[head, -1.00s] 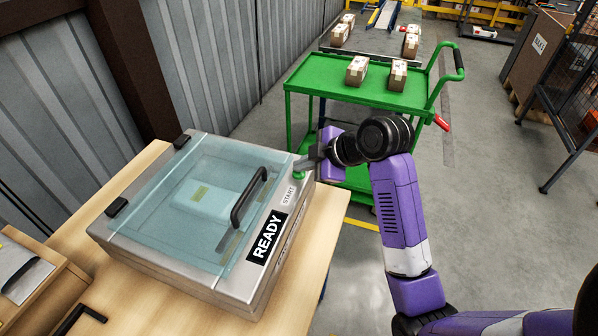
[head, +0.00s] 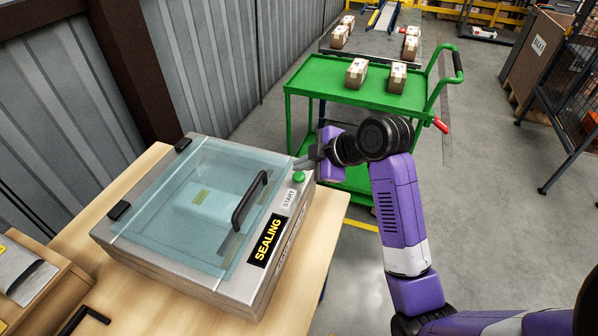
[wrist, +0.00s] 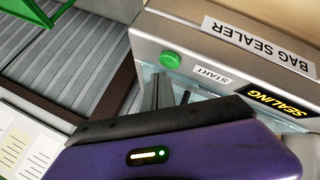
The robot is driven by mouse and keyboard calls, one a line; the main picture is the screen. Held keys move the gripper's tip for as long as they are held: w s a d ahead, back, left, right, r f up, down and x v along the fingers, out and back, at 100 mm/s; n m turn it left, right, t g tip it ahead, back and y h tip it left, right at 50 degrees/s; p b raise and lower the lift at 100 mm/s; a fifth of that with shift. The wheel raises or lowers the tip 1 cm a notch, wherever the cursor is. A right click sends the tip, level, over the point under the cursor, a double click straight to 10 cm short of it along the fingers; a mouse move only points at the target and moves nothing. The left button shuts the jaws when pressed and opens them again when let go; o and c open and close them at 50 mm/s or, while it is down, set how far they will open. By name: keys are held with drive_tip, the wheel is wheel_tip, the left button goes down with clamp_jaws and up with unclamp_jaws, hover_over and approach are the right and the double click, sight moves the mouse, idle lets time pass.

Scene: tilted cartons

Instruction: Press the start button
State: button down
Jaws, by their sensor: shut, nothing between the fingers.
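The bag sealer (head: 160,255) is a grey metal box with a clear lid, lying on a wooden table. Its lid is down, with a black handle (head: 249,200) and a pale bag visible beneath. The green start button (head: 299,177) is at its far right corner, beside the START label; it also shows in the wrist view (wrist: 170,60). The display (head: 267,240) reads SEALING in yellow on black. My gripper (head: 304,163) is shut and empty, its fingertips just above the button, seemingly apart from it. The fingers also show in the wrist view (wrist: 166,92).
A green cart (head: 345,95) with small cartons stands behind my gripper. A wooden box (head: 35,285) sits at the table's near left. A corrugated wall (head: 60,100) runs behind the table. Open floor lies to the right.

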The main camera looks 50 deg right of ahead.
drive_tip(key=shift+r, duration=0.1)
wheel_tip(320, 180, up, 5)
drive_tip(key=p, duration=0.4)
idle(0.3)
idle(0.9)
drive_tip(key=w+d+r+m+t+h, duration=0.3)
drive_tip(key=d+r+m, duration=0.1)
drive_tip(key=r+m, duration=0.15)
drive_tip(key=m+t+h, duration=0.3)
drive_tip(key=m+h, duration=0.1)
drive_tip(key=m, duration=0.3)
hover_over(302, 177)
drive_tip(key=v, duration=0.3)
drive_tip(key=f, duration=0.1)
drive_tip(key=s+a+f+n+y, duration=0.1)
drive_tip(key=s+a+f+y, duration=0.2)
drive_tip(key=s+a, duration=0.7)
drive_tip(key=s+a+f+n+y, duration=0.2)
drive_tip(key=s+a, duration=0.9)
drive_tip(key=s, duration=0.7)
drive_tip(key=shift+a+f+y, duration=0.2)
drive_tip(key=shift+f+y, duration=0.6)
drive_tip(key=shift+f, duration=0.2)
